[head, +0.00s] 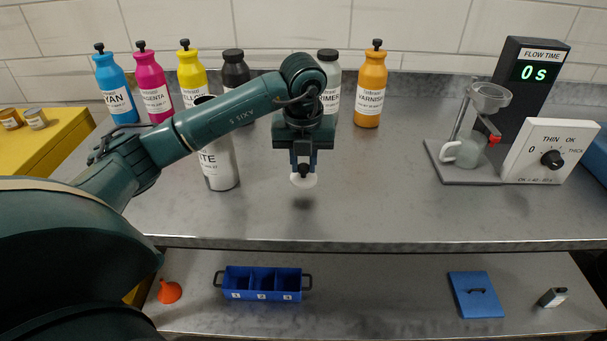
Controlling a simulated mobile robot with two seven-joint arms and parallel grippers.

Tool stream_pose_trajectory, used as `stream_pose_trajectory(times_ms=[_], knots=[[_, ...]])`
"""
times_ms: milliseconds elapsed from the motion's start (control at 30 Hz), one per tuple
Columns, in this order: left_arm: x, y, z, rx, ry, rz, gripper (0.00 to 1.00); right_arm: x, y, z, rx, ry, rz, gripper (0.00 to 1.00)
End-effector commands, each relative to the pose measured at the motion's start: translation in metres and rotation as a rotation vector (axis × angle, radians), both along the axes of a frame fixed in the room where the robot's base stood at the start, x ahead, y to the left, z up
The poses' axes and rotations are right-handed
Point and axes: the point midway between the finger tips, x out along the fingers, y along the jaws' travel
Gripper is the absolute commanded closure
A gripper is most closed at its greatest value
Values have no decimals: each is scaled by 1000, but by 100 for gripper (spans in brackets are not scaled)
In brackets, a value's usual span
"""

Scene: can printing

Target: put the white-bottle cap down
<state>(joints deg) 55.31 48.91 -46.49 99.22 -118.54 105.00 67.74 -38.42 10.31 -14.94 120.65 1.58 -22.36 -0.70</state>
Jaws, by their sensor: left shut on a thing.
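My left gripper (303,168) points down over the middle of the worktop. It is shut on the white-bottle cap (303,181), a small white disc with a dark knob on top. The cap hangs above the worktop, with a dark shadow on the surface below and in front of it. The white bottle (220,172) stands to the left of the gripper, its label partly hidden behind my left arm. No cap shows on its top, though the arm crosses close to it. My right gripper is not in view.
Cyan (115,88), magenta (152,88), yellow, black, primer and varnish (371,85) bottles line the back. A flow cup stand (470,175) and thickness dial box (550,150) stand at right. The worktop (370,195) is bare around the cap. A blue tray (262,295) sits on the lower shelf.

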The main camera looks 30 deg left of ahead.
Motion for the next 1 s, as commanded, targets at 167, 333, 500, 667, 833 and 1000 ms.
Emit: stream_pose_trajectory(times_ms=[167, 333, 500, 667, 833, 1000], knots=[[-1, 0, -22, 0, 5, -1, 99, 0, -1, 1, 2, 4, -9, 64], [0, 0, -37, 0, 1, -1, 99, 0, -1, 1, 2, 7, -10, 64], [0, 0, -37, 0, 0, -2, 99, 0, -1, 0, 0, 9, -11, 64], [0, 0, -40, -1, 0, -2, 77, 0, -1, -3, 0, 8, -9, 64], [0, 0, -39, 0, 0, -2, 63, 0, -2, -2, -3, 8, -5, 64], [0, 0, -39, 0, 0, -2, 57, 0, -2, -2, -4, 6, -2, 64]])
